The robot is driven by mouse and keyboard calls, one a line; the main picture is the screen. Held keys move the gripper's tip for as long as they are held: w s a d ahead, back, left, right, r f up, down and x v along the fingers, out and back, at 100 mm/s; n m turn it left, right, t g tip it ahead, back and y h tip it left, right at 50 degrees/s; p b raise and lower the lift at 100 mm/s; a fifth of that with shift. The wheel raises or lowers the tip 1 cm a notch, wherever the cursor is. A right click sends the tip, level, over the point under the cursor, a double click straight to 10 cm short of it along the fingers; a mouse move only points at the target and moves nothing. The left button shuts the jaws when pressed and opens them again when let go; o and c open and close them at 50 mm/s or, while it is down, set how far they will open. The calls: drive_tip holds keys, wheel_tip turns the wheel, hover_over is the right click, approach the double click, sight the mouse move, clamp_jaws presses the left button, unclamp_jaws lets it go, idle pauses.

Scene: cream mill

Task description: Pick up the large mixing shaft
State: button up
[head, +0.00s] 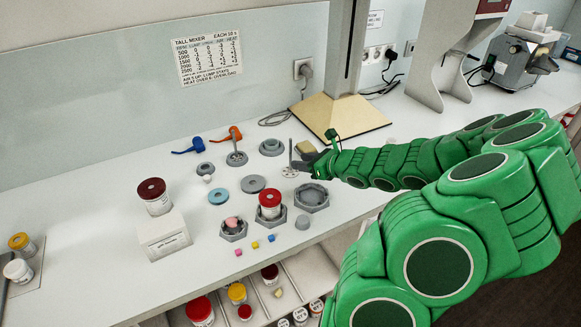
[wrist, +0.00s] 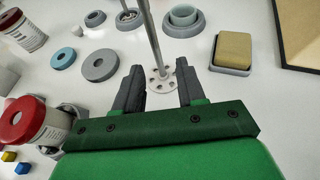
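A metal mixing shaft with a pale perforated disc at its foot (head: 290,168) stands upright on the white bench in the head view. In the wrist view its thin rod (wrist: 152,38) rises from the disc between my two dark fingers. My gripper (head: 311,163) is open, with a finger on each side of the shaft in the wrist view (wrist: 160,70). I cannot tell whether the fingers touch it. A second shaft (head: 236,149) stands in a grey round holder farther back; its lower part shows in the wrist view (wrist: 127,14).
A sponge on a grey tray (wrist: 232,50) lies right of my gripper. A red-lidded jar (wrist: 38,125) stands close on the left. Grey and blue rings (head: 218,196), a hexagonal tray (head: 311,197) and small cubes lie around. A column on a tan base (head: 340,115) stands behind.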

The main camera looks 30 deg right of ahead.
sight(290, 171)
drive_tip(key=shift+w+a+f, duration=0.1)
drive_tip(key=shift+w+a, duration=0.3)
drive_tip(key=shift+w, duration=0.35)
drive_tip(key=shift+w+a+f, duration=0.1)
drive_tip(key=shift+w+a, duration=0.25)
drive_tip(key=shift+w, duration=0.35)
drive_tip(key=shift+x, duration=1.05)
clamp_jaws()
